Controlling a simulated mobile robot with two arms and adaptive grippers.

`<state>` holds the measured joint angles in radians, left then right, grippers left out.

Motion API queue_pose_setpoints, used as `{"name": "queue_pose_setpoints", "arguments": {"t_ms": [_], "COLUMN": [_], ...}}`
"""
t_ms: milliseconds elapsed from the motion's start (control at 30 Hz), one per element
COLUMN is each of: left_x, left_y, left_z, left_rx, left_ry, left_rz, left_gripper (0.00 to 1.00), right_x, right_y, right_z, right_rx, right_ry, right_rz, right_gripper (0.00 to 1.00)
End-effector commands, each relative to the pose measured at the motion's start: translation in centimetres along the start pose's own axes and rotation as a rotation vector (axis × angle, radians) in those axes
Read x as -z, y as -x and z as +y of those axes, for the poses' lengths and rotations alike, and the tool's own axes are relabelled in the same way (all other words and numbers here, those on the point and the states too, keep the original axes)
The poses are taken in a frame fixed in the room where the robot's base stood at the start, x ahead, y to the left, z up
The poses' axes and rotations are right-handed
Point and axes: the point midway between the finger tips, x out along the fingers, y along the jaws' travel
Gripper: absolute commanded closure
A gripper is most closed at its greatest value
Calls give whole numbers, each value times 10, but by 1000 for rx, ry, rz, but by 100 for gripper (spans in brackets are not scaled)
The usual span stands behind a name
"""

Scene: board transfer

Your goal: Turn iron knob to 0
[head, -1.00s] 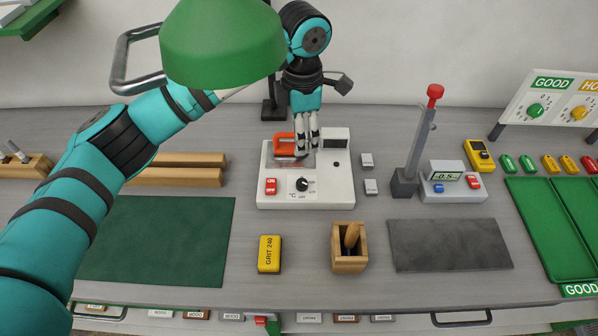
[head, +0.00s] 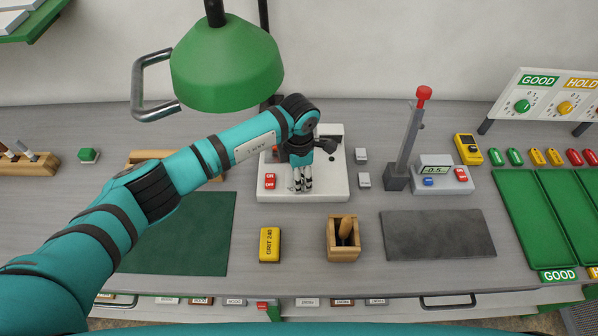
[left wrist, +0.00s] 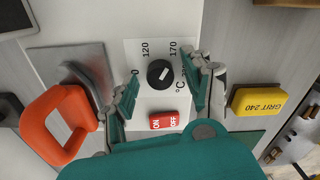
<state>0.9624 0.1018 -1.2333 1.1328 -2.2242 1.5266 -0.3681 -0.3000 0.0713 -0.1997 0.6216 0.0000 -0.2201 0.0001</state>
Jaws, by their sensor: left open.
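The iron knob (left wrist: 160,73) is a round black dial with a white pointer mark on a white panel of the iron station (head: 330,190). In the left wrist view the numbers 120 and 170 and a °C sign show around it; other marks are partly hidden by my fingers. My left gripper (head: 302,182) is over the panel and hides the knob in the head view. In the left wrist view the left gripper (left wrist: 163,75) is open, one finger on each side of the knob; I cannot tell if they touch it. My right gripper is not in view.
A red ON/OFF switch (left wrist: 169,121) sits close to the knob. The iron's orange handle (left wrist: 58,122) stands at the left in the wrist view. A yellow GRIT 240 block (head: 269,245) and a wooden box (head: 343,250) stand in front. A green lamp (head: 227,65) hangs above.

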Motion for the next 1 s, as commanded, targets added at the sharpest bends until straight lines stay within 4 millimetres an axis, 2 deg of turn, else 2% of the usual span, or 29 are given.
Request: {"name": "queue_pose_setpoints", "arguments": {"t_ms": [167, 200, 567, 1000], "left_x": [0, 0, 0, -1], "left_y": [0, 0, 0, -2], "left_z": [0, 0, 0, 0], "left_rx": [0, 0, 0, -1], "left_ry": [-1, -1, -1, 75], "left_rz": [0, -1, -1, -1], "left_gripper": [49, 52, 99, 100], "right_x": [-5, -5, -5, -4], "right_y": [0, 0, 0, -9], "right_z": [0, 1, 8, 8], "right_rx": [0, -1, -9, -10], "right_ry": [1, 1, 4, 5], "right_rz": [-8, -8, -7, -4], "right_gripper": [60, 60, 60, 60]}}
